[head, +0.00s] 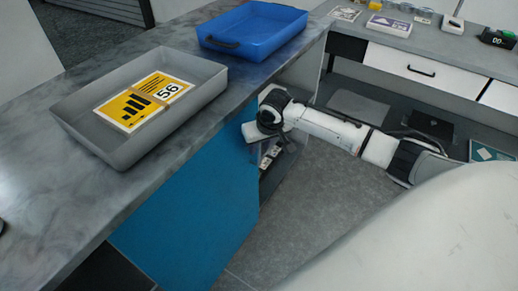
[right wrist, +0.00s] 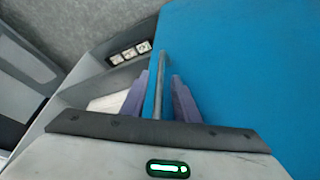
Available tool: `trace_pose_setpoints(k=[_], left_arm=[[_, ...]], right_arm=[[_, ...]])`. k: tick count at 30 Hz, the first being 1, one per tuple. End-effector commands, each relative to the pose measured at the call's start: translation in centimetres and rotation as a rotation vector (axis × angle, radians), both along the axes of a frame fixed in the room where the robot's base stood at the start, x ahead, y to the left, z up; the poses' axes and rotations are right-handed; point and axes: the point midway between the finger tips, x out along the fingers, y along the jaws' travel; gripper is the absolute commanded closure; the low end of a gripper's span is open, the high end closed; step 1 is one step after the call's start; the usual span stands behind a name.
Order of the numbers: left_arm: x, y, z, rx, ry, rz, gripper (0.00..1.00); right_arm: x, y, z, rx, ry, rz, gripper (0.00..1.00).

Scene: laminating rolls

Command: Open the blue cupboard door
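The blue cupboard door (head: 190,215) is on the front of the grey counter in the head view. It fills the right of the right wrist view (right wrist: 245,70). A thin grey bar handle (right wrist: 161,80) stands along the door near its edge. My right gripper (head: 260,142) is at the door's upper right edge, just under the countertop. In the right wrist view its two purple fingers (right wrist: 160,98) stand apart, one on each side of the handle, with gaps visible. I cannot tell whether the door is ajar. My left gripper is out of view.
A grey tray (head: 75,125) with a yellow sign and a blue tray (head: 285,32) stand on the countertop (head: 60,190). A shelf with small white items (head: 271,157) shows beside the door. White drawers (head: 425,68) line the back; the grey floor (head: 315,205) is free before the door.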

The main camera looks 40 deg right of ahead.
Motion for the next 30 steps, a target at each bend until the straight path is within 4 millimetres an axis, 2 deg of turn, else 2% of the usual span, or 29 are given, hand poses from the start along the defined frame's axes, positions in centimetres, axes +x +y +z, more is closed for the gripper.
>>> trace_pose_setpoints(k=[4,14,19,30], left_arm=[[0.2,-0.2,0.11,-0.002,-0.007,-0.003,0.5],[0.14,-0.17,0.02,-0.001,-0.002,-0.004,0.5],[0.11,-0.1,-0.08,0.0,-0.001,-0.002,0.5],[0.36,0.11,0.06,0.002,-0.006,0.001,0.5]], right_arm=[[0.56,-0.12,-1.3,0.0,-0.001,0.0,0.72],[0.73,-0.14,-1.61,-0.001,-0.002,0.001,0.72],[0.71,-0.15,-1.6,-0.001,-0.002,0.001,0.99],[0.86,0.07,-1.56,0.0,-0.002,-0.003,1.0]])
